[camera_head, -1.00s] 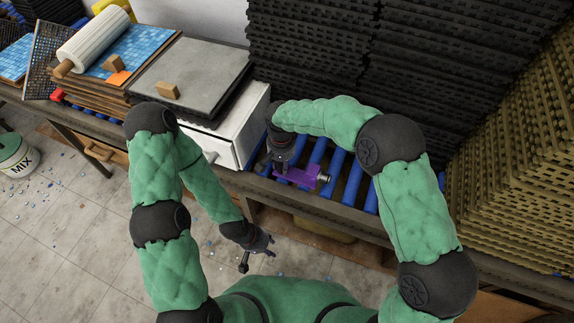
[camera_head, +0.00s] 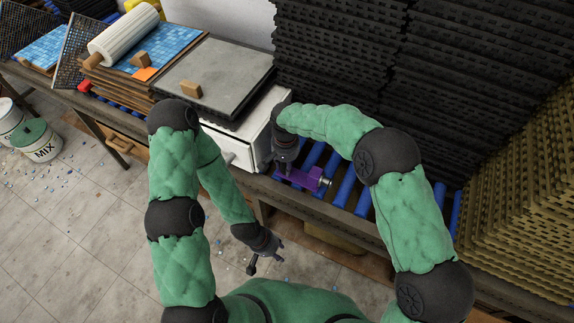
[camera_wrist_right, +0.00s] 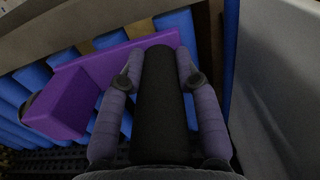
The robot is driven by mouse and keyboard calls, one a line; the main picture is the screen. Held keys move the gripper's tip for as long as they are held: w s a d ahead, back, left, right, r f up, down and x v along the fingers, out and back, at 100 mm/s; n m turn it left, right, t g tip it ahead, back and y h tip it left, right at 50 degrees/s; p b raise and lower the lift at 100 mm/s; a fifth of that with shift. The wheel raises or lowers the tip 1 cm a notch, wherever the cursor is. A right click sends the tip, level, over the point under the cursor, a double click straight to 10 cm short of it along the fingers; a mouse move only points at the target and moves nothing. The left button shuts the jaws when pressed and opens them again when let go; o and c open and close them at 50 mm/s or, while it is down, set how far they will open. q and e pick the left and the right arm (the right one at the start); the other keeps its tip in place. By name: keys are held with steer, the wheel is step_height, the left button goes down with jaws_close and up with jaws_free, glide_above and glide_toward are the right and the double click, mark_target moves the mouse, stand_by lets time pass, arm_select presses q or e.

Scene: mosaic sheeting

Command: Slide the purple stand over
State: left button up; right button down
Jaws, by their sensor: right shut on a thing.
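The purple stand (camera_head: 307,180) lies on the blue rollers just right of the white drawer unit, with a metallic part at its right end. My right gripper (camera_head: 287,167) is at its left end. In the right wrist view the purple stand (camera_wrist_right: 75,92) has a boxy part at left and a flat plate reaching the fingers. The right gripper (camera_wrist_right: 160,62) is closed with its fingers on both sides of a black cylinder; the exact contact is hidden. My left gripper (camera_head: 266,258) hangs over the floor in front of the bench, fingers apart and empty.
The white drawer unit (camera_head: 240,150) with a grey slab (camera_head: 215,75) on top is close left of the stand. Black stacked sheets (camera_head: 330,60) rise behind the rollers (camera_head: 345,187). Tan stacks (camera_head: 530,190) stand at right. Rollers right of the stand are free.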

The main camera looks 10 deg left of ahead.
steer(key=c, duration=0.8)
jaws_free()
step_height(320, 180, up, 12)
